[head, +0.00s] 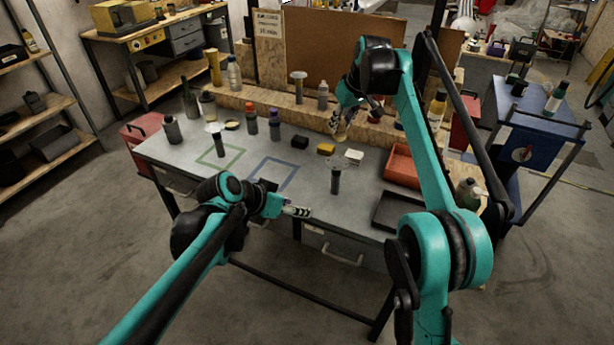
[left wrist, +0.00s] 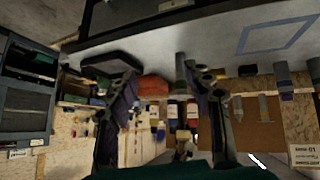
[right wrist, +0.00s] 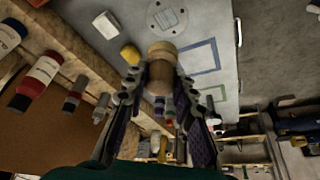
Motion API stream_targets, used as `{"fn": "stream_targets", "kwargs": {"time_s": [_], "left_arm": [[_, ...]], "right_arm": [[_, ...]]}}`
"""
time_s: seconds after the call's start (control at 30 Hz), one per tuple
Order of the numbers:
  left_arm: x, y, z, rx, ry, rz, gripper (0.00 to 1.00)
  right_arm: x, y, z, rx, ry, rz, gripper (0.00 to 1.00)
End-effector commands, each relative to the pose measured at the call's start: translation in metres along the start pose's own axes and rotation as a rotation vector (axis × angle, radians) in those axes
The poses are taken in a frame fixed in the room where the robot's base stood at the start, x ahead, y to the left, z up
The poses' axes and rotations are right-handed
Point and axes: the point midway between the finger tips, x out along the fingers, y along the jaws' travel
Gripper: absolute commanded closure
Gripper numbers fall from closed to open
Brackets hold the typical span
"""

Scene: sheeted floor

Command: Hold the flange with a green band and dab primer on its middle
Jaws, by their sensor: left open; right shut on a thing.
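A flange (head: 335,180), a dark grey upright pipe with a pale flat disc on top, stands near the table's front edge. Its disc (right wrist: 167,18) shows from above in the right wrist view, ahead of my right gripper (right wrist: 160,82). My left gripper (head: 300,211) is open and empty, low at the front edge, left of the flange. A grey pipe (left wrist: 181,70) shows beyond its open fingers.
Another flange-like piece (head: 298,88) stands on the back ledge, a dark one (head: 218,145) at the left. A yellow block (head: 326,149) and white block (head: 354,157) lie behind the flange. A red tray (head: 402,166) and black tray (head: 398,211) are right.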

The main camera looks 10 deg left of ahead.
Motion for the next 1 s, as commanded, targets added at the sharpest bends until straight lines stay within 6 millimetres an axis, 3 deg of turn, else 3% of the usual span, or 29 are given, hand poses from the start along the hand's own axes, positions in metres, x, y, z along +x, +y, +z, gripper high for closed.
{"fn": "stream_targets", "kwargs": {"time_s": [0.2, 0.4, 0.7, 0.87, 1.0], "left_arm": [[0.05, -0.027, -0.045, 0.131, 0.126, 0.124, 0.49], [0.09, -0.051, -0.07, 0.247, 0.258, 0.2, 0.49], [0.117, -0.07, -0.082, 0.337, 0.371, 0.237, 0.49], [0.129, -0.066, -0.087, 0.344, 0.378, 0.241, 0.49], [0.151, -0.059, -0.094, 0.345, 0.377, 0.242, 0.49]], "right_arm": [[0.0, 0.0, 0.0, 0.0, 0.0, 0.0, 0.97], [0.0, 0.0, 0.0, 0.0, 0.0, 0.0, 0.97], [0.0, 0.0, 0.0, 0.0, 0.0, 0.0, 0.97], [0.0, 0.0, 0.0, 0.0, 0.0, 0.0, 0.97], [0.0, 0.0, 0.0, 0.0, 0.0, 0.0, 0.97]]}}
